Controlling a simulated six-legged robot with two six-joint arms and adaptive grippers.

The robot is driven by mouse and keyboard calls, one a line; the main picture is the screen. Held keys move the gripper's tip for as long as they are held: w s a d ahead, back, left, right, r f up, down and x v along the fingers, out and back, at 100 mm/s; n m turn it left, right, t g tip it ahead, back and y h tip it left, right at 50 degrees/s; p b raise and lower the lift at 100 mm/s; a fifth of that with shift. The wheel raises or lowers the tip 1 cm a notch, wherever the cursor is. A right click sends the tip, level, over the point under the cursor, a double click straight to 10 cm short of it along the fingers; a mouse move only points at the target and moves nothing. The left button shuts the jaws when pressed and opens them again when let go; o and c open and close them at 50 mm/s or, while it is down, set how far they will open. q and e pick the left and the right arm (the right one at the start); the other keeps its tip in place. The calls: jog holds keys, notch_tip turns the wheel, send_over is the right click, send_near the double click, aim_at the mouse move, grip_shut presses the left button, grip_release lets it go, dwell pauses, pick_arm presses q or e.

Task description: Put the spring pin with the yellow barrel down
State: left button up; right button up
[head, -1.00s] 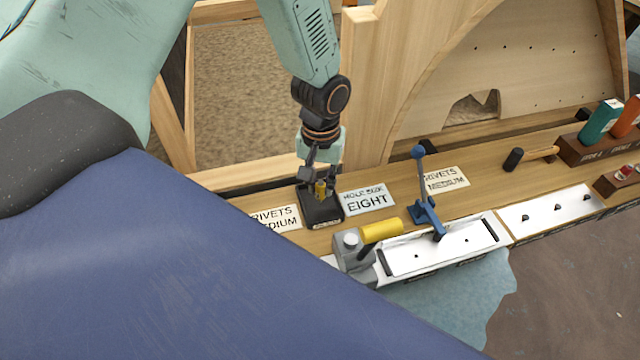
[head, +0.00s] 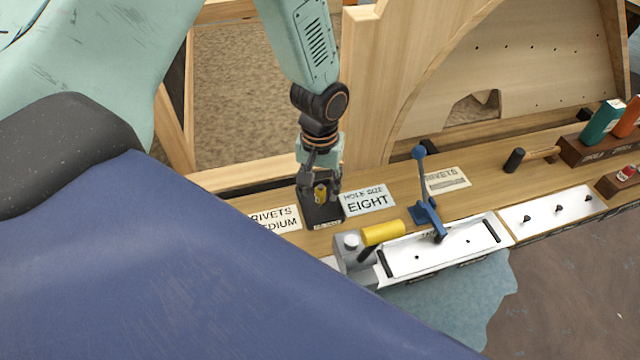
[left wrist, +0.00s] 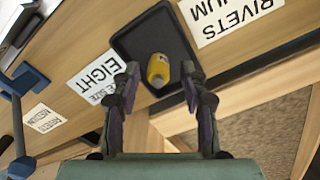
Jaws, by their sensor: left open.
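The spring pin with the yellow barrel (left wrist: 158,70) is in a small black tray (left wrist: 124,46) on the wooden bench; I cannot tell whether it stands or lies there. My left gripper (head: 320,197) is open, pointing down over the tray. In the left wrist view its fingertips (left wrist: 160,70) are spread on both sides of the barrel, with gaps between. My right gripper is not in view.
A grey tool with a yellow handle (head: 382,232) and a blue lever clamp (head: 428,212) stand to the right. A wooden frame (head: 362,80) rises behind the bench.

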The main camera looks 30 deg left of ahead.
aim_at(320, 186)
pick_arm(q)
jog(key=shift+r, duration=0.1)
notch_tip(320, 186, up, 12)
jog(key=p, duration=0.2)
jog(key=shift+r, duration=0.15)
jog(key=shift+a, duration=0.1)
dwell(1.3)
